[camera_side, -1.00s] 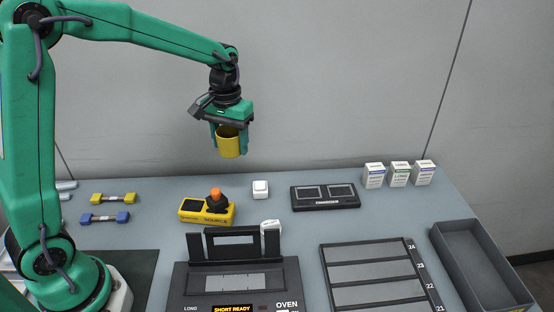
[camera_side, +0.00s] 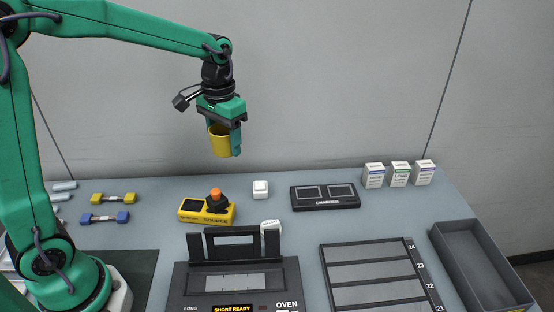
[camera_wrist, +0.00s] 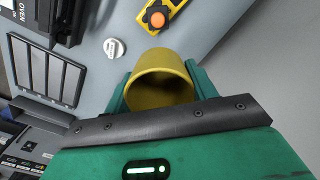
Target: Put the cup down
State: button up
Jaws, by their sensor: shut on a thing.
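A yellow cup (camera_side: 219,142) is held upright in the air above the back of the table. My gripper (camera_side: 223,140) is shut on the cup, with its green fingers on either side. In the wrist view the cup (camera_wrist: 160,82) sits between the green fingers with its round opening facing the camera; its inside looks empty, but the bottom is dark. The grey-blue table (camera_side: 295,232) lies well below, with nothing touching the cup.
A yellow device with an orange knob (camera_side: 207,209) stands below the cup.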

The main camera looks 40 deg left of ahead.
jog(key=shift+s+d+n, duration=0.3)
jog(key=shift+s+n, duration=0.1)
jog(key=shift+s, duration=0.15)
jog(key=s+d+f+n, duration=0.2)
jog(key=s+n, duration=0.2)
jog(key=s, duration=0.2)
jog(key=s+d+f+n, duration=0.1)
jog(key=s+n, duration=0.3)
jog(key=s, duration=0.2)
jog(key=shift+s+d+f, duration=0.2)
jog(key=shift+d+f, duration=0.15)
jog(key=shift+d, duration=0.05)
notch_tip(320, 180, down, 14)
jog(key=shift+r, duration=0.1)
jog(key=shift+w+d, duration=1.4)
jog(key=shift+w, duration=0.05)
